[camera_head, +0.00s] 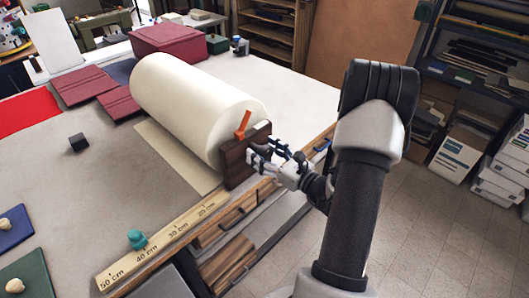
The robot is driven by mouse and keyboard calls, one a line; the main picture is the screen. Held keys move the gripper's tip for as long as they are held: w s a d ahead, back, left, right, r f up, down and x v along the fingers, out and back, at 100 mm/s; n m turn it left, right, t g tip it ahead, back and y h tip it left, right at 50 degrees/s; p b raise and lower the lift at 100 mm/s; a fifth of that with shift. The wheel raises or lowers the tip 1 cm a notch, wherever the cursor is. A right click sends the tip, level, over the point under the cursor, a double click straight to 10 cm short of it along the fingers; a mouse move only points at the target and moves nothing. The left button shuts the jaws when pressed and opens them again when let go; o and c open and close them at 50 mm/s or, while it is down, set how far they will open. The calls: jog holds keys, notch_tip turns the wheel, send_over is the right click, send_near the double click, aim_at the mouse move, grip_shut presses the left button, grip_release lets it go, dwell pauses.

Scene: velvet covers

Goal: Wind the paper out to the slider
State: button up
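A large cream paper roll (190,105) lies on its side on the grey table, held at its near end by a dark wooden bracket (236,166). A flat strip of paper (176,152) extends from under the roll along its left side. An orange piece (243,124) stands at the roll's near end. A teal slider (137,239) sits on the wooden ruler (165,240) near the 40 cm mark. My gripper (268,153) is at the outer face of the bracket. Its fingers are small and partly overlap the bracket; I cannot tell whether they hold anything.
A small black cube (78,142) lies left of the strip. Dark red covers (112,102) and a dark red box (167,40) lie behind. Blue (12,227) and green (24,276) boards with round knobs are at the left. The table between strip and slider is clear.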

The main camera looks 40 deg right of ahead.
jog(key=c, duration=1.4)
